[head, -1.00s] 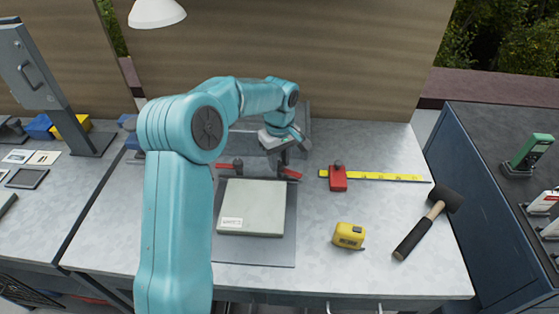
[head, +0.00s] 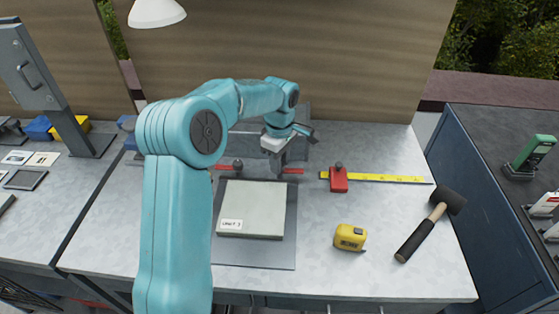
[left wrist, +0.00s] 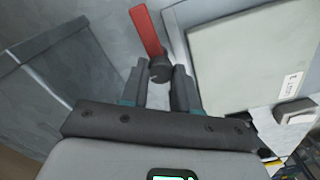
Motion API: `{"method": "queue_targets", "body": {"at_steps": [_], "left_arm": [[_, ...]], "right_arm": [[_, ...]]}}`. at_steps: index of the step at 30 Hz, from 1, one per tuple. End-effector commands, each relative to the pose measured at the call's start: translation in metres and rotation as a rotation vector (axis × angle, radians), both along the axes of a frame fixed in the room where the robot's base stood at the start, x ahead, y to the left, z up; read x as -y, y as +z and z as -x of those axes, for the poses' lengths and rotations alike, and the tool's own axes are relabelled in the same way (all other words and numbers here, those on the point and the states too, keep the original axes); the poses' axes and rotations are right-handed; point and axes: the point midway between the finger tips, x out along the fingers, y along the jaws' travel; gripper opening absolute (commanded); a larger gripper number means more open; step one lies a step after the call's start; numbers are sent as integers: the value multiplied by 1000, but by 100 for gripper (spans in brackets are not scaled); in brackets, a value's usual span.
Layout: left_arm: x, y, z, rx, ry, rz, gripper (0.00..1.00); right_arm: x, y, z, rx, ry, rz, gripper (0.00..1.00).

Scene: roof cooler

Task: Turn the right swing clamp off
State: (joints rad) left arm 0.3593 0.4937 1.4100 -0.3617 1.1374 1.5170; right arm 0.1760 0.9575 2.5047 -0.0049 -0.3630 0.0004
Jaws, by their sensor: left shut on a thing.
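The right swing clamp (head: 293,171) has a red arm and sits behind the pale unit, at its back right corner. In the head view its arm points right, away from the unit. In the left wrist view the red arm (left wrist: 147,32) runs up from a dark knob (left wrist: 160,70) between my fingers. My left gripper (head: 276,166) is shut on that knob; the gripper partly hides the clamp in the head view. The left swing clamp (head: 229,166) is red with a dark knob. The pale labelled unit (head: 255,205) lies flat on a grey plate (head: 255,256). My right gripper is out of view.
On the bench, a red block (head: 338,181) sits on a yellow rule (head: 385,178). A yellow tape measure (head: 350,237) and a black mallet (head: 430,222) lie to the right. The front right of the bench (head: 330,275) is clear.

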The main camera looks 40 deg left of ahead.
Motion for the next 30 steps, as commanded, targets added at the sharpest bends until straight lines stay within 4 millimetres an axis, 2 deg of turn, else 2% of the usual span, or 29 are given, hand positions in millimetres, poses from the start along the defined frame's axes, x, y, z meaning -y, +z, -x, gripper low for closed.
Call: {"method": "queue_targets", "body": {"at_steps": [7,8,10,19,22,26,30], "left_arm": [[0,2,-1,5,2,-1,0],[0,2,-1,5,2,-1,32],[0,2,-1,5,2,-1,55],[0,1,0,2,0,0,55],[0,9,-1,4,0,-2,55],[0,34,-1,7,-1,-2,55],[0,72,-1,8,-1,-2,55]], "right_arm": [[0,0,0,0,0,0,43],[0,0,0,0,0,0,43],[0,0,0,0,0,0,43],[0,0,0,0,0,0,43],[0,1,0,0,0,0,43],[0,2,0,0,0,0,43],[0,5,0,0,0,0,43]]}}
